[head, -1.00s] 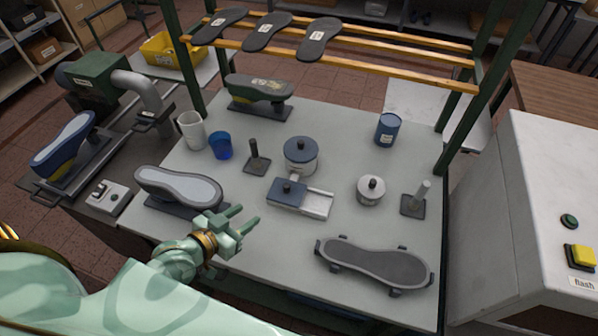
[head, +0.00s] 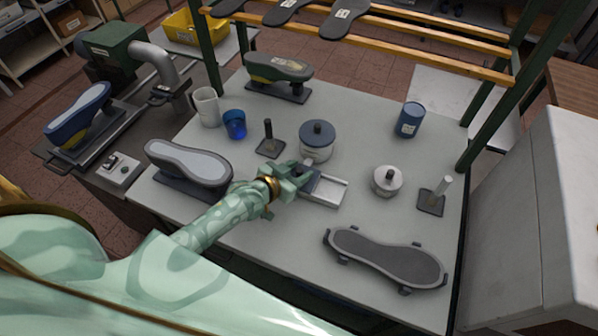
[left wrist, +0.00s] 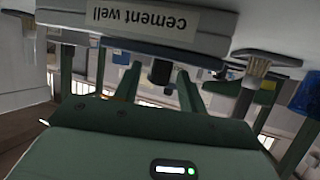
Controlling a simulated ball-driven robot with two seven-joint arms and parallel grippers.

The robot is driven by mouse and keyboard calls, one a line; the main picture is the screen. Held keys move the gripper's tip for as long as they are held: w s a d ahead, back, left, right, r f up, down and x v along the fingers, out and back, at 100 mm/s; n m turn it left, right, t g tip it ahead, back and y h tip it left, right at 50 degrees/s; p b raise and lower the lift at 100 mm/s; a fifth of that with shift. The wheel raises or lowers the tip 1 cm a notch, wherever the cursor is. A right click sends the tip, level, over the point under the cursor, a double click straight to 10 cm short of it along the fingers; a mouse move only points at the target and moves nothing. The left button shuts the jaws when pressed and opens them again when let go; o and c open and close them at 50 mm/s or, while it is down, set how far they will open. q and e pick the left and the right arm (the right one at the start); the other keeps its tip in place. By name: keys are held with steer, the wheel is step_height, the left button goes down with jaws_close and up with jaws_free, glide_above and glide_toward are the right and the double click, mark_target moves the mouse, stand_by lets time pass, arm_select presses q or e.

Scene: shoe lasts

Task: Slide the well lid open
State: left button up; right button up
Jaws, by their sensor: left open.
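The cement well (head: 328,193) is a low pale metal unit near the middle of the table, named by a label in the left wrist view (left wrist: 155,22). Its dark blue lid (head: 318,182) sits over the left part, and a pale railed section shows to the right. My left gripper (head: 303,174) is open at the lid and hides part of it. In the left wrist view, a dark knob (left wrist: 162,72) shows between the open fingers (left wrist: 158,84); I cannot tell whether they touch it. My right gripper is not in view.
A blue-lidded pot (head: 317,139) stands just behind the well. A dark upright post (head: 269,140) and a shoe last (head: 189,165) are to the left.

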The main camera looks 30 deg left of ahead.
arm_select(q)
steer(key=shift+w+f, duration=0.1)
steer(key=shift+w, duration=0.15)
steer(key=shift+c, duration=0.3)
jaws_close()
steer(key=d+p, duration=0.1)
steer(key=d, duration=0.3)
steer(key=d+p, duration=0.1)
steer(key=d, duration=0.3)
steer(key=shift+w+d+p, duration=0.2)
steer(key=shift+d+p, duration=0.15)
steer(key=shift+d, duration=0.15)
